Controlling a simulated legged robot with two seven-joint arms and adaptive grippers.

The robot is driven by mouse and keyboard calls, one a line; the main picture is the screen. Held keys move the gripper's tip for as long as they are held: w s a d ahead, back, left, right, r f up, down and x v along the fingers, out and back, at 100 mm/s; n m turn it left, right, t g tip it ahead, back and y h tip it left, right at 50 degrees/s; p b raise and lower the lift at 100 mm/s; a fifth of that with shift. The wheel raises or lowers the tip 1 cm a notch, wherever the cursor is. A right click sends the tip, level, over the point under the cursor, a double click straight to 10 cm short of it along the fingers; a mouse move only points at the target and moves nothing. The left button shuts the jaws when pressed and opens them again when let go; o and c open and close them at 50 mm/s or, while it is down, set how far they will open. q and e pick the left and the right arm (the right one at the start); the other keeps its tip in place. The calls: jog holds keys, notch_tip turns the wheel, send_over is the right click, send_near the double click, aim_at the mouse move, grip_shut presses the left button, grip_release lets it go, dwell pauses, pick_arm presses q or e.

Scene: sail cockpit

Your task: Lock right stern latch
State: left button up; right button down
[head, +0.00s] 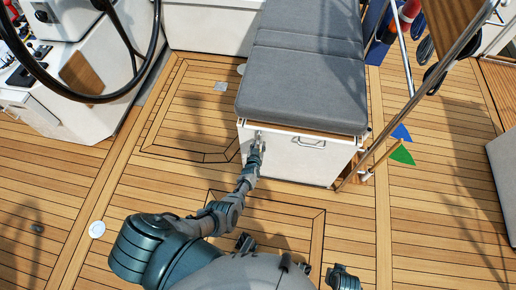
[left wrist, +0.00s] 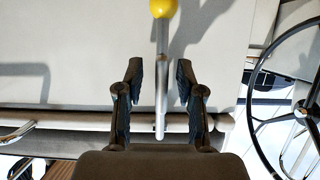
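A metal lever (left wrist: 162,70) with a yellow ball knob (left wrist: 163,8) shows in the left wrist view against a pale panel. I take it to be the latch. My left gripper (left wrist: 159,68) is open, one finger on each side of the lever with a gap on both sides. In the head view my left gripper (head: 257,148) is at the upper left of the front of a white box seat (head: 290,165). It hides the lever there.
A grey cushion (head: 305,65) lies on the box seat. A chrome handle (head: 311,143) is on the box front, right of my left gripper. A steering wheel (head: 95,98) is at the upper left, and a metal rail (head: 440,70) at the right. Open teak deck (head: 60,175) lies left.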

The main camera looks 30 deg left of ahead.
pick_arm(q)
jog(key=v, duration=1.1)
jog(key=shift+s+d, duration=0.2)
jog(key=shift+s, duration=0.25)
